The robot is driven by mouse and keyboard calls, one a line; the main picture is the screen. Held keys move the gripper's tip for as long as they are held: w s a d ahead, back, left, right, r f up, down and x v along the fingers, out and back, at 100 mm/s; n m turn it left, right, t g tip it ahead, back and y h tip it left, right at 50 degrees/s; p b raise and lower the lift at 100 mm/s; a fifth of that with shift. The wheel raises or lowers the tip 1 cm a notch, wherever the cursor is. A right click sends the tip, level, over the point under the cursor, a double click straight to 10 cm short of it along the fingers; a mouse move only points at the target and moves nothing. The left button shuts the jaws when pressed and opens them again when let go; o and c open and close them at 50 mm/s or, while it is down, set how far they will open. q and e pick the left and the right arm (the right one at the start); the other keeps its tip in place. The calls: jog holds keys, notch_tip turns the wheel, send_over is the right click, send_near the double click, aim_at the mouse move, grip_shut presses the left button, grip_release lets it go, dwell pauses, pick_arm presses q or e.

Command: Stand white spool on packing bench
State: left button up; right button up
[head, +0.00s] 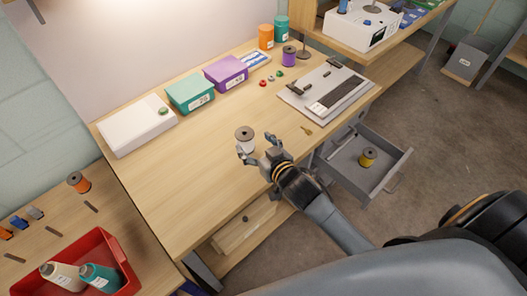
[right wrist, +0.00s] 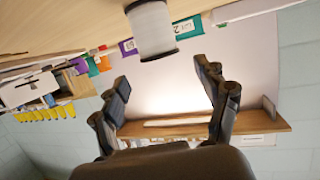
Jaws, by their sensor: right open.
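The white spool (head: 245,140) stands upright on the packing bench (head: 190,170), near its front edge, with a dark-centred top. My right gripper (head: 256,147) is open, just to the right of and in front of the spool, with its fingers toward it. In the right wrist view, which is upside down, the spool (right wrist: 152,32) shows just beyond the open fingertips (right wrist: 164,80), touching neither. I see nothing between the fingers. My left gripper is not in view.
A white box (head: 135,127), green bin (head: 190,94) and purple bin (head: 226,73) line the bench's back. A purple spool (head: 288,56) stands farther right. Bench left of the white spool is clear.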

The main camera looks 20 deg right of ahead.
jog(key=v, duration=0.5)
dwell(0.4)
